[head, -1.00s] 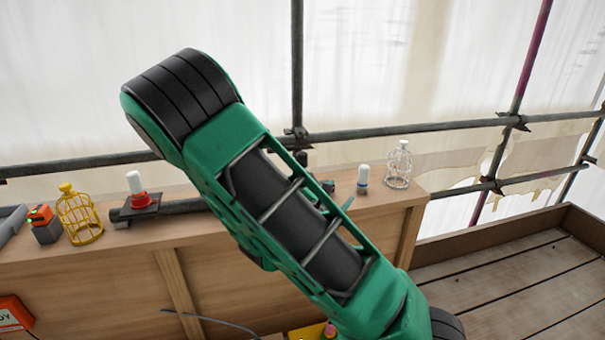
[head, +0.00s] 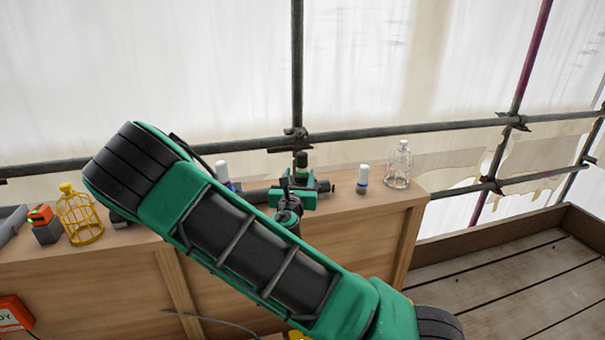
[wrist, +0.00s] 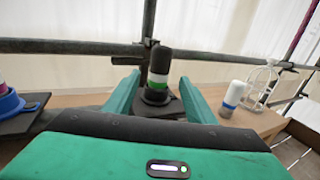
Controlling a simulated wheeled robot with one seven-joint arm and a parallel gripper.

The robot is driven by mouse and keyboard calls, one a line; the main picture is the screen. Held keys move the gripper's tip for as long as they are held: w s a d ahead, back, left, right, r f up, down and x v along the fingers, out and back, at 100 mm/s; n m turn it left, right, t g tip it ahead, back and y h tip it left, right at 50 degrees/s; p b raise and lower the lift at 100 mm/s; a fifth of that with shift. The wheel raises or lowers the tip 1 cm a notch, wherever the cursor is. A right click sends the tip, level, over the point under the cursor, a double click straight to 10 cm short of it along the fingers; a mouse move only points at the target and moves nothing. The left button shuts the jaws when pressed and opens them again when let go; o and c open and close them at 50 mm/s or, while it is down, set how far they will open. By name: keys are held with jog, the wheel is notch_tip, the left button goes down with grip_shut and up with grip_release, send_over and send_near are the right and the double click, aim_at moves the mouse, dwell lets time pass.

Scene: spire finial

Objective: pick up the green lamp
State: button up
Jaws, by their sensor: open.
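The green lamp, a black cylinder with a green and white band, stands upright on a dark base in the wrist view (wrist: 159,62). In the head view its dark top (head: 301,160) shows above my gripper (head: 304,188). My gripper (wrist: 158,84) is open in the wrist view, its two green fingers on either side of the lamp in the picture. A gap shows on each side of the lamp, so no contact is visible. I cannot tell how far the lamp lies beyond the fingertips.
A blue-banded white-capped lamp (head: 363,178) and a clear wire cage (head: 398,166) stand to the right on the wooden ledge. Another white-capped lamp (head: 222,171) stands left. A yellow cage (head: 78,215) is far left. Scaffold pipes (head: 230,148) run behind.

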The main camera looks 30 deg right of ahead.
aim_at(301, 168)
jog(key=shift+x, duration=2.4)
jog(key=c, duration=1.2)
